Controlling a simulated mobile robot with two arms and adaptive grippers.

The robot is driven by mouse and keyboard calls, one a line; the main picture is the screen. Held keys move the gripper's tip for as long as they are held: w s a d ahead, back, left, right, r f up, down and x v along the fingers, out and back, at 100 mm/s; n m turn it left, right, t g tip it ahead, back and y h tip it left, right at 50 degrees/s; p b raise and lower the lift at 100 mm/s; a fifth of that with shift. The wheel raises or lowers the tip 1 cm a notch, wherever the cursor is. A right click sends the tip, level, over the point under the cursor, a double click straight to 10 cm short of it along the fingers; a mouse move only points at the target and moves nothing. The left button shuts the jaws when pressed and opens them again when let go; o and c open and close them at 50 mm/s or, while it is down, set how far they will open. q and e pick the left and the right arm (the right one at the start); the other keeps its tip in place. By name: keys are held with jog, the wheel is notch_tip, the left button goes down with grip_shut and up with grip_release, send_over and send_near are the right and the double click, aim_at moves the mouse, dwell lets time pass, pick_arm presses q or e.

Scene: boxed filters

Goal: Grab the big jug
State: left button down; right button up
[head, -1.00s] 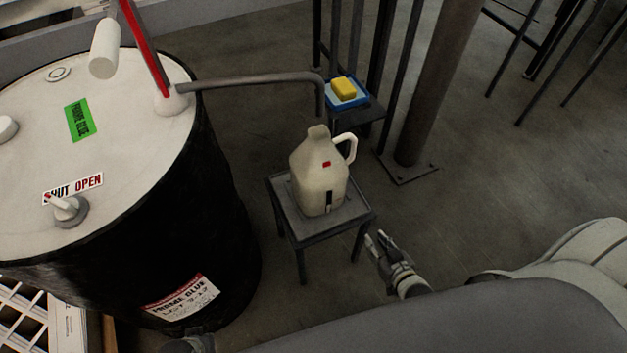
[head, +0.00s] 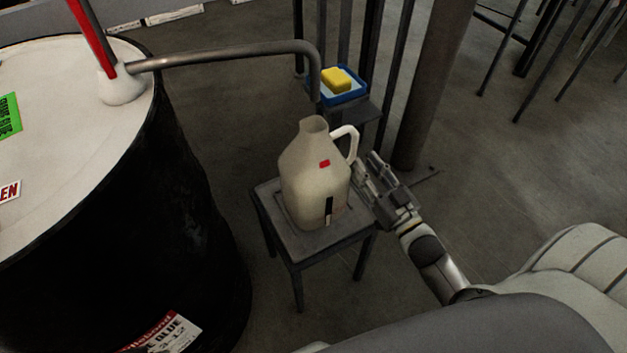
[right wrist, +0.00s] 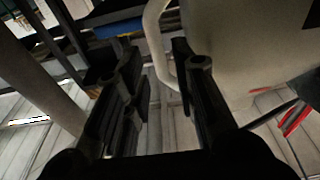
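The big jug (head: 310,185) is cream-coloured, with a red mark and a dark strip on its side. It stands upright on a small dark stool (head: 335,237), under the end of a bent pipe. Its handle (head: 349,140) points right and back. My right gripper (head: 366,172) is beside the jug's right side, just below the handle. In the right wrist view its two fingers (right wrist: 155,75) are apart, with the jug's handle (right wrist: 156,45) showing just beyond and between them and the jug's body (right wrist: 235,45) at the right. Contact cannot be told. My left gripper is not in view.
A large black drum (head: 190,240) with a pale lid stands on the left. The grey pipe (head: 225,57) runs from it to above the jug. A blue tray (head: 351,97) with a yellow sponge (head: 337,79) sits behind. A brown post (head: 428,90) rises at the back right.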

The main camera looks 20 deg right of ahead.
aim_at(356, 149)
jog(key=shift+w+a+r+b, duration=0.1)
jog(key=shift+w+r+b, duration=0.1)
jog(key=shift+w, duration=0.95)
jog(key=shift+w+d+r+b, duration=0.1)
jog(key=shift+w+r+b, duration=0.1)
jog(key=shift+w, duration=0.9)
jog(key=shift+w+a+r+b, duration=0.1)
jog(key=shift+w+b, duration=0.1)
jog(key=shift+w, duration=0.95)
grip_shut()
jog(key=shift+r, duration=0.2)
